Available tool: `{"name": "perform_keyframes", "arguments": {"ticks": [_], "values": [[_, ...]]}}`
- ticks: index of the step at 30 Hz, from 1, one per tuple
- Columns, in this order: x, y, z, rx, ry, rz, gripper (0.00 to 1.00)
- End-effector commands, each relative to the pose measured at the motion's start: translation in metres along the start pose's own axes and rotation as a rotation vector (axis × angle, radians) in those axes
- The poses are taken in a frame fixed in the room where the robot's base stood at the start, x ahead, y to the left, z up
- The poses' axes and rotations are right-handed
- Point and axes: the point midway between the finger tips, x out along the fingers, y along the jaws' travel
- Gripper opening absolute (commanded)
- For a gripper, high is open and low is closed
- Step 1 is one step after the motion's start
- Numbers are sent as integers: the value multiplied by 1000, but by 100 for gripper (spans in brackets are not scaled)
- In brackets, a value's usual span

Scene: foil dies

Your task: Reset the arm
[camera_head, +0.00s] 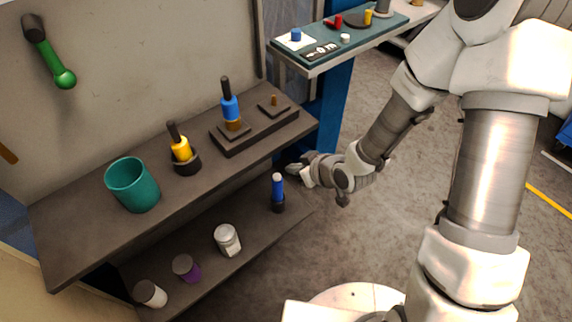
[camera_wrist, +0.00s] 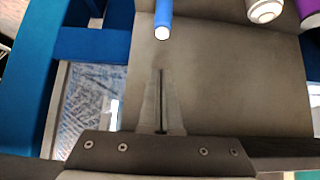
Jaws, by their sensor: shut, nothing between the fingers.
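My arm reaches down from the upper right in the head view. My gripper (camera_head: 293,170) is at the right end of the shelf unit, beside the gap between the upper and lower shelves. In the wrist view the two fingers of my gripper (camera_wrist: 160,73) lie together with only a thin dark line between them, and they hold nothing.
Several jars stand on the lower shelf (camera_head: 208,275). A blue post (camera_head: 333,105) stands behind my gripper. Open floor lies to the right.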

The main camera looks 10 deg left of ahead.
Motion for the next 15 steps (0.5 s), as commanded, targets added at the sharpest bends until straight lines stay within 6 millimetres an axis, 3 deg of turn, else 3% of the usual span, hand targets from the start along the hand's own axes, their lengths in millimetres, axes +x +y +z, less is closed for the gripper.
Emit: {"name": "perform_keyframes", "arguments": {"ticks": [5, 15], "values": [[-17, 0, -1, 0, 1, 1, 0], [-18, 0, 0, -1, 2, 0, 0]]}}
